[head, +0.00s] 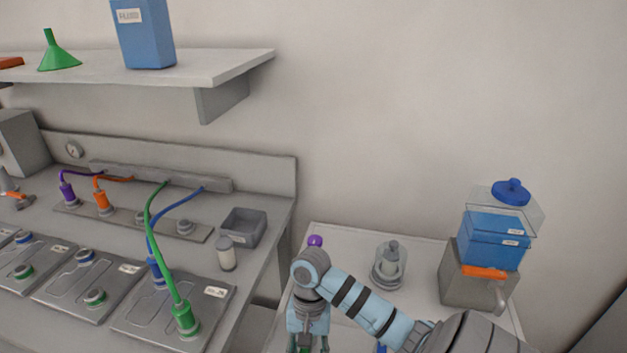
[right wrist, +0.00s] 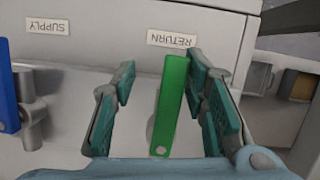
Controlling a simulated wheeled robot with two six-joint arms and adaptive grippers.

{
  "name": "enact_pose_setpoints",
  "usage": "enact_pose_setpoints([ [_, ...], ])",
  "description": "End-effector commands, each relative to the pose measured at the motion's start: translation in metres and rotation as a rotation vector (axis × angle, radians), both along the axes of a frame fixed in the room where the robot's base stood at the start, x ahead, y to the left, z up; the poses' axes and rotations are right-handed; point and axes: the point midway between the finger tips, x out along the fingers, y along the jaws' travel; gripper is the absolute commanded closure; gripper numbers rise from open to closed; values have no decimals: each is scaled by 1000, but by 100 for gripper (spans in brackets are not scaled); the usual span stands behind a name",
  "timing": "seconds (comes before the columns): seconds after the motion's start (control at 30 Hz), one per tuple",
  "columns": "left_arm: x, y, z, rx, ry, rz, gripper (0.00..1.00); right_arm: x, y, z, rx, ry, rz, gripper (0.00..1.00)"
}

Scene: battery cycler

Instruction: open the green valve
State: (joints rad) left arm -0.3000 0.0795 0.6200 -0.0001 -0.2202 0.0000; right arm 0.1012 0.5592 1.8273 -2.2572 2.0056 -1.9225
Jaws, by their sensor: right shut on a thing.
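The green valve handle (right wrist: 171,105) is a flat green bar. In the right wrist view it runs nearly up and down the picture, slightly tilted, beside the upside-down RETURN label (right wrist: 172,39). My right gripper (right wrist: 165,95) has its teal-padded fingers on either side of the bar and is shut on it; the right finger looks closest to the bar. In the head view my right gripper (head: 306,346) points down at the bottom edge, and the valve there is mostly hidden by it. My left gripper is not in view.
A blue handle (right wrist: 8,85) stands at the left of the wrist view, near the SUPPLY label (right wrist: 47,27). In the head view, a glass jar (head: 388,266) and a grey unit with a blue tank (head: 493,240) stand on the white cabinet. The bench with cables lies left.

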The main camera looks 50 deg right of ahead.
Motion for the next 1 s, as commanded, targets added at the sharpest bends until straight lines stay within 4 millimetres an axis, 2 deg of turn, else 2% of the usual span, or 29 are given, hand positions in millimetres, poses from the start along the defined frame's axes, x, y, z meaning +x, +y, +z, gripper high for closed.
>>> enact_pose_setpoints([
  [0.2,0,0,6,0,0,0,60,-2,-2,6,-2,11,0,70],
  [0.5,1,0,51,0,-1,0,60,5,-16,60,-3,7,0,71],
  [0.63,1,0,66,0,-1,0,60,9,-20,78,-3,5,1,71],
  [1.0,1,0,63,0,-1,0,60,10,-21,76,-1,3,2,71],
])
